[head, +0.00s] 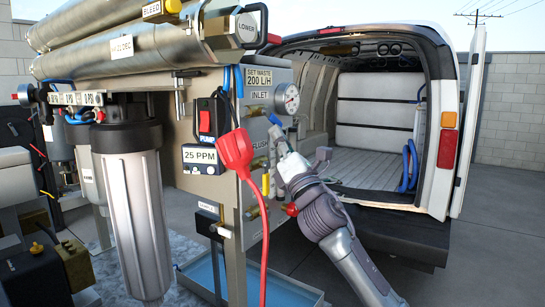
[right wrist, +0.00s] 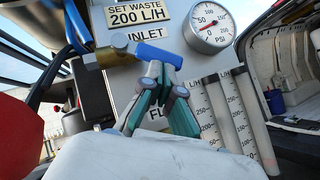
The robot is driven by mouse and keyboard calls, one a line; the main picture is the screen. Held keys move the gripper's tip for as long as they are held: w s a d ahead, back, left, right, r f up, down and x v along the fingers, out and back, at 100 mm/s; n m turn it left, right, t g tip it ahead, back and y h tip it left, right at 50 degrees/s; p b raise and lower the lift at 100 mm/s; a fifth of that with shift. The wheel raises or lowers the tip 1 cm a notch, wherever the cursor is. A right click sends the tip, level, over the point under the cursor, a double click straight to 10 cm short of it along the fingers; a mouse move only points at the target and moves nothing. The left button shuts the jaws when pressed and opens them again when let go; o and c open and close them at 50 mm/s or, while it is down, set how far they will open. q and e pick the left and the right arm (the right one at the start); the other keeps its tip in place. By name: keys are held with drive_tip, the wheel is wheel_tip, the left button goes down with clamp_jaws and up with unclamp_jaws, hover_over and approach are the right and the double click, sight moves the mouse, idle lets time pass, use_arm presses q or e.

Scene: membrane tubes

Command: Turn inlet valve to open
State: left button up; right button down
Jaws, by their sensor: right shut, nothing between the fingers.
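The inlet valve has a blue lever handle (right wrist: 150,54) and a brass body (right wrist: 106,56). It sits just under the INLET label (right wrist: 130,36) on the grey panel. In the right wrist view the handle points right from the body, roughly level. In the head view the blue handle (head: 274,119) shows small, just above my gripper's tips. My right gripper (right wrist: 164,78) is shut and empty, its fingertips just below the handle. I cannot tell if they touch it. The right gripper (head: 278,137) hides part of the panel in the head view. My left gripper is not in view.
A pressure gauge (right wrist: 209,27) is right of the valve, with flow tubes (right wrist: 228,110) below it. A red plug (head: 235,150) with a red cable hangs left of my right arm. A yellow-handled valve (head: 266,184) is lower on the panel. An open van (head: 380,100) stands behind.

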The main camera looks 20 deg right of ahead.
drive_tip(key=n+y+b, duration=0.2)
drive_tip(key=n+y, duration=0.1)
drive_tip(key=w+d+r+n+g+y+b, duration=0.1)
drive_tip(key=n+y+b, duration=0.1)
drive_tip(key=n+y, duration=0.1)
drive_tip(key=n+g+y+b, duration=0.1)
drive_tip(key=n+y+b, duration=0.1)
drive_tip(key=n+y, duration=0.1)
drive_tip(key=shift+w+d+r+n+y+b, duration=0.3)
drive_tip(key=shift+d+n+b, duration=0.1)
drive_tip(key=shift+n, duration=0.2)
drive_tip(key=shift+d+r, duration=0.1)
drive_tip(key=shift+r, duration=0.1)
drive_tip(key=shift+w, duration=0.1)
